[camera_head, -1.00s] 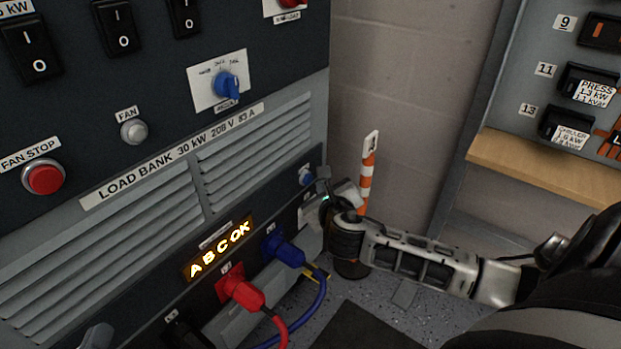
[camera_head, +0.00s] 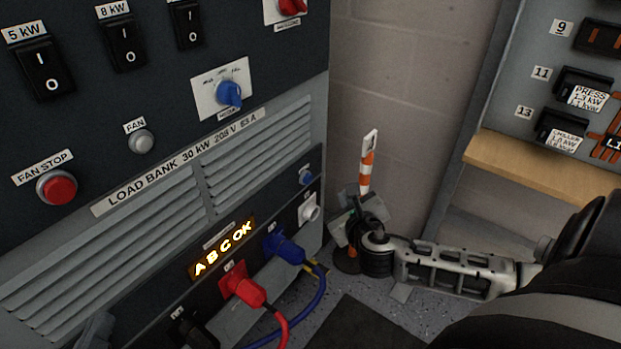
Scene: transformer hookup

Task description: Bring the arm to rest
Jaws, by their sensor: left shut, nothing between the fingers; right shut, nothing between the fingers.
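My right arm comes in from the right, and its gripper (camera_head: 350,212) is shut and empty. It is beside the right end of the load bank (camera_head: 200,205), apart from the sockets and in front of the orange-and-white post. A grey part of my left gripper (camera_head: 95,329) shows at the bottom left edge, low in front of the load bank; its fingertips are hard to make out. A blue plug (camera_head: 287,248) and a red plug (camera_head: 244,287) sit in the load bank's lower panel. A white socket (camera_head: 309,211) to their right shows no plug. The display (camera_head: 222,249) reads "A B C OK".
An orange-and-white post (camera_head: 367,165) stands close behind my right gripper. Blue (camera_head: 322,300) and red cables hang from the plugs. A wooden ledge (camera_head: 540,168) and breaker panel are at the right. A dark mat (camera_head: 360,330) lies on the floor.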

